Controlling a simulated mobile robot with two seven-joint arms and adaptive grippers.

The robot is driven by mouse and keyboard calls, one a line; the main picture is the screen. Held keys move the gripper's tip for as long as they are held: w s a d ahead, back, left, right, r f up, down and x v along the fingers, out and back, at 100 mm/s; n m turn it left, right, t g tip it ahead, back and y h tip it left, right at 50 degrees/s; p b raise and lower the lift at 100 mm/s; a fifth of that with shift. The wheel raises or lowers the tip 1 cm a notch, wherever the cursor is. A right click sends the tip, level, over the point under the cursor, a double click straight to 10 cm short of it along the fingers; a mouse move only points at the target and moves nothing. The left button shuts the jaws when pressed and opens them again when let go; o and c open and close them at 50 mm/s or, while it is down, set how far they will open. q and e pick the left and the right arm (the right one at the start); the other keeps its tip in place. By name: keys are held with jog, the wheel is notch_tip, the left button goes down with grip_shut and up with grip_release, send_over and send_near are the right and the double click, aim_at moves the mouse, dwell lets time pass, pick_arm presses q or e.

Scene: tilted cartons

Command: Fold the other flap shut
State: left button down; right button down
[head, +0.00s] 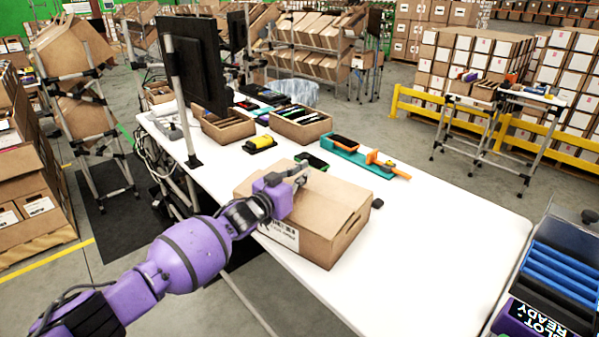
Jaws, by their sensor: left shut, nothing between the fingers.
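A brown carton (324,212) stands on the white table (430,230) near its front edge, with a label on its front side. Its top looks closed, with a flap lying flat or nearly flat. My left gripper (300,176) is shut and empty at the carton's top, over its back left part. I cannot tell whether the fingers touch the cardboard. The purple wrist hides part of the top's left side, so I cannot tell how each flap lies there. My right gripper is not in view.
Behind the carton are a teal tray with an orange tool (382,165), a yellow device (260,143) and open boxes of devices (301,124). A monitor (200,62) stands at the back left. A blue-slotted rack (560,272) is at lower right.

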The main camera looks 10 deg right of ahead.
pick_arm(q)
jog(key=shift+w+d+f+g+y, duration=0.25)
jog(key=shift+f+g+y, duration=0.15)
jog(key=shift+f, duration=0.2)
